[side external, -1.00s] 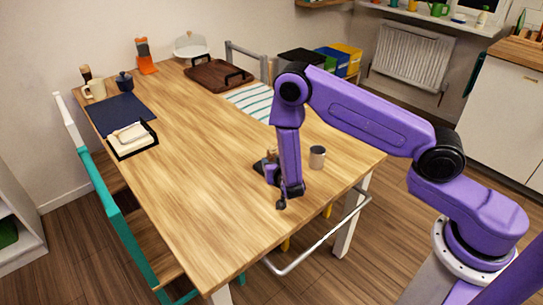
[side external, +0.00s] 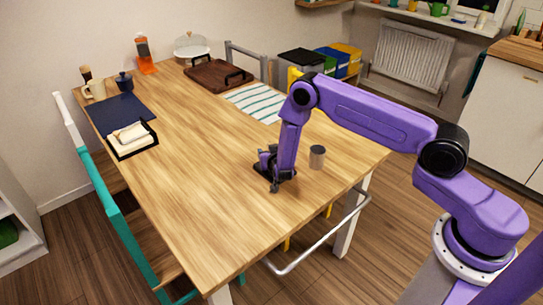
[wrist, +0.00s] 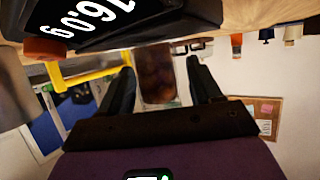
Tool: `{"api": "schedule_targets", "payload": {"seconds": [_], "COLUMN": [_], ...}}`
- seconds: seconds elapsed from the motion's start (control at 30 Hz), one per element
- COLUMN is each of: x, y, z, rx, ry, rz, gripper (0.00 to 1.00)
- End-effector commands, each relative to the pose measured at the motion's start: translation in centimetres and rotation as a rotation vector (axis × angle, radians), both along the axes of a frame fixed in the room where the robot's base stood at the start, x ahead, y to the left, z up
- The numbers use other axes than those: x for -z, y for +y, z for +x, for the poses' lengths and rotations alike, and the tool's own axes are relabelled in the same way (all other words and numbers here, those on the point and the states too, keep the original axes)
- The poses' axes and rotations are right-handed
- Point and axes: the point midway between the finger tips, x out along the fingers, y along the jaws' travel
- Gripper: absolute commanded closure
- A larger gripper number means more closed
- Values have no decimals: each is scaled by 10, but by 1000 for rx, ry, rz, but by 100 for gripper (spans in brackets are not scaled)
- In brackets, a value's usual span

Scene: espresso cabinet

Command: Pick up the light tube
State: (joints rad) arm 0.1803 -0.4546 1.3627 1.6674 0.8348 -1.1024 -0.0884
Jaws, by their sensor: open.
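My gripper (side external: 273,183) is low over the near right part of the table, its two dark fingers apart. A small orange-brown round piece (wrist: 45,48) shows beside the scale. In the side view my gripper hides this spot.
A black scale (wrist: 125,20) reading 16.0 g lies close by; its dark edge (side external: 259,168) shows beside my gripper. A grey cup (side external: 317,157) stands to the right. A black tray (side external: 133,143), brown tray (side external: 215,75) and striped cloth (side external: 252,101) lie farther off. The table's middle is clear.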

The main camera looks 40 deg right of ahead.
Motion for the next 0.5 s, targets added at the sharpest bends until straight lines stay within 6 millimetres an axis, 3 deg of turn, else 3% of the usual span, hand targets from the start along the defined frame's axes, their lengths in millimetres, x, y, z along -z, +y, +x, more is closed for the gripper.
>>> {"api": "schedule_targets", "payload": {"seconds": [0.33, 0.5], "x": [2, 2], "y": [-3, -3], "z": [4, 4], "rx": [1, 1], "ry": [2, 2], "rz": [-1, -1], "gripper": [39, 92]}}
